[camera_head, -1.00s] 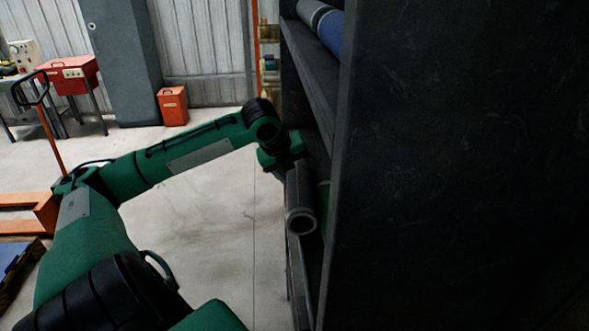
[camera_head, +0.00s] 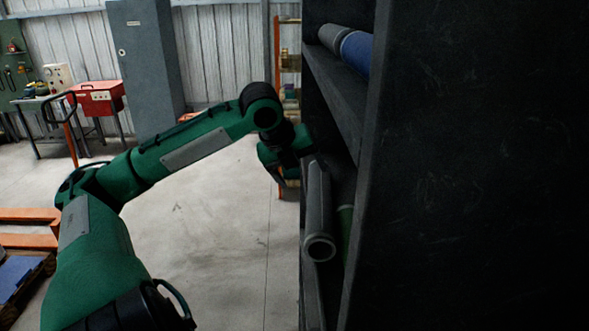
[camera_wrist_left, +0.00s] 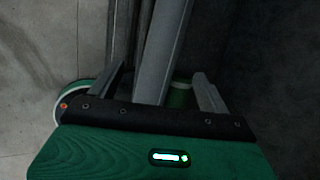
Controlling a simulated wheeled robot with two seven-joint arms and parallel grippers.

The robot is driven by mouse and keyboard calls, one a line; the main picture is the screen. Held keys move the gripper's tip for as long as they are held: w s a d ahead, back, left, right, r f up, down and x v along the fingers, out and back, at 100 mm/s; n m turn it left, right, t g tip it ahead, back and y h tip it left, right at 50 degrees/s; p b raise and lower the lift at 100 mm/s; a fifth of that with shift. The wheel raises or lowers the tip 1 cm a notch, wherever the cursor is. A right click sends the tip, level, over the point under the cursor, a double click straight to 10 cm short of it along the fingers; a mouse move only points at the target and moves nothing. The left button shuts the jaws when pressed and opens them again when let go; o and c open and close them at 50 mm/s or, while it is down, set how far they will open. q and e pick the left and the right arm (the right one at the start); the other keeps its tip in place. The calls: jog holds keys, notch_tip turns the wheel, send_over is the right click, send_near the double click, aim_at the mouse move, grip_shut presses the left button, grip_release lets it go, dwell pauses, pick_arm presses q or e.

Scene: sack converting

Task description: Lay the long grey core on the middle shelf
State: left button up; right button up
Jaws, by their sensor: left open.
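The long grey core (camera_head: 318,205) lies lengthwise in the dark rack, below the upper shelf, with its hollow end towards me. It appears to rest along the open side of the middle shelf, beside a green core (camera_head: 346,230); the contact underneath is hidden. My left gripper (camera_head: 300,165) is at the core's far part, its fingers mostly hidden in the head view. In the left wrist view, the open fingers (camera_wrist_left: 158,88) stand on either side of the grey core (camera_wrist_left: 166,45), with gaps visible. The green core (camera_wrist_left: 180,95) shows next to it. My right gripper is not in view.
The upper shelf (camera_head: 338,100) holds a grey core (camera_head: 331,38) and a blue core (camera_head: 356,50). The rack's dark end panel (camera_head: 470,170) fills the right side. The floor (camera_head: 225,235) left of the rack is clear. An orange pallet truck (camera_head: 30,228) stands at the left.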

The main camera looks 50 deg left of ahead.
pick_arm(q)
jog(key=v, duration=0.3)
jog(key=shift+r, duration=0.15)
dwell(0.5)
jog(key=shift+s, duration=0.1)
